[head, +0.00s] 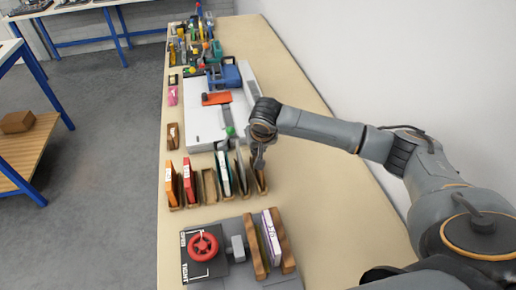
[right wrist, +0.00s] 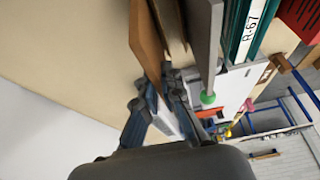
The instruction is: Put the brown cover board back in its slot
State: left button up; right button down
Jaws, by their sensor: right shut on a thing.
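The brown cover board (right wrist: 146,38) is thin and flat. In the right wrist view its near edge lies between the fingers of my right gripper (right wrist: 160,88). In the head view my right gripper (head: 258,160) points down at the right end of the row of wooden slots, shut on the board (head: 259,179). The board stands at the rightmost slot, beside a grey board (head: 241,170). I cannot tell how deep its lower edge sits. A wooden slot in the middle of the row (head: 209,185) looks empty. My left gripper is not in view.
A green-and-white board (head: 223,173), a red one (head: 188,181) and an orange one (head: 171,184) stand in other slots. A press with a red handwheel (head: 203,246) is in front. A white-and-grey machine (head: 207,125) stands behind. The bench's right side is clear.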

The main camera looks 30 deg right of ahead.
jog(key=shift+f, duration=0.65)
jog(key=c, duration=1.8)
grip_release()
jog(key=shift+r, duration=0.1)
jog(key=p+v, duration=0.8)
jog(key=p, duration=0.2)
jog(key=shift+r, duration=0.2)
jog(key=shift+p+v, duration=0.3)
jog(key=shift+v, duration=0.95)
jog(key=shift+s+f, duration=0.1)
jog(key=shift+s, duration=0.05)
